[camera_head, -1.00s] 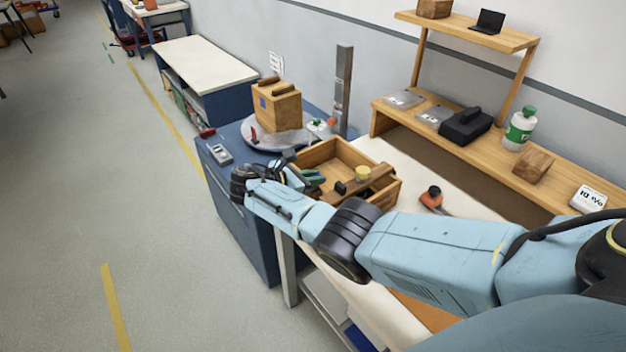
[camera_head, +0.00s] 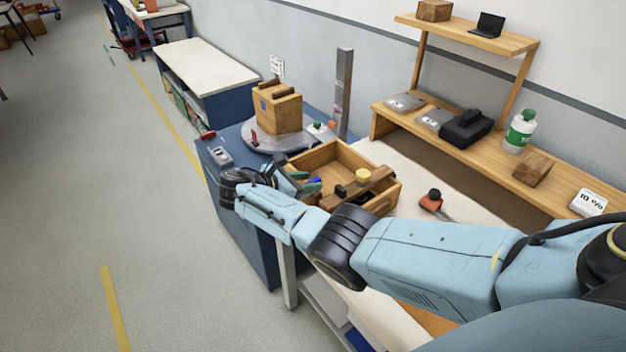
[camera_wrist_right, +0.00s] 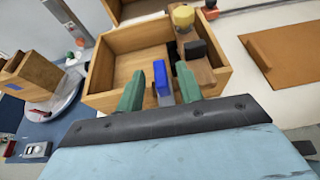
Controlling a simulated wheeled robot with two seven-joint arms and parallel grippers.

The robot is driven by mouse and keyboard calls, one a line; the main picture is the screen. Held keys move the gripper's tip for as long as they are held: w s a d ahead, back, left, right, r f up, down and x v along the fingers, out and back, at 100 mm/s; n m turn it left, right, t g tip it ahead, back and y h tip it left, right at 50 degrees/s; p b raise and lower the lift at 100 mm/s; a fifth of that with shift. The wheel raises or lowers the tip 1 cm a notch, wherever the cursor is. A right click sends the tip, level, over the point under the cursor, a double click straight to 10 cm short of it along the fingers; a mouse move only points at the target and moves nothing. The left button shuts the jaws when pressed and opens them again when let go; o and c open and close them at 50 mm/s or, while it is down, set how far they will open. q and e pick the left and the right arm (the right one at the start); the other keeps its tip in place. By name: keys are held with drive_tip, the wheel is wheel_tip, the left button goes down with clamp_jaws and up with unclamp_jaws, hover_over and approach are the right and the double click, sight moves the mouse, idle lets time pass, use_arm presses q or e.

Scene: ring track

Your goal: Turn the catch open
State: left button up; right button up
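My right gripper (camera_head: 304,182) reaches over the near left side of an open wooden tray (camera_head: 385,204). In the right wrist view its two green fingers (camera_wrist_right: 160,78) stand apart, with a blue piece (camera_wrist_right: 162,88) showing between them. I cannot tell whether they touch it. The blue piece also shows in the head view (camera_head: 314,184). A wooden box (camera_head: 278,112) stands on a round grey plate (camera_head: 262,146) on the blue bench. Small red parts are at the plate, but I cannot tell which part is the catch. My left gripper is out of view.
A grey post (camera_head: 344,92) stands behind the plate. The tray holds dark blocks and a yellow-topped piece (camera_head: 362,175). A red-and-black tool (camera_head: 432,199) lies right of it. A wooden shelf with a bottle (camera_head: 520,130) runs along the wall.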

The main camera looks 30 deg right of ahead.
drive_tip(key=v, duration=1.1)
drive_tip(key=shift+w, duration=0.1)
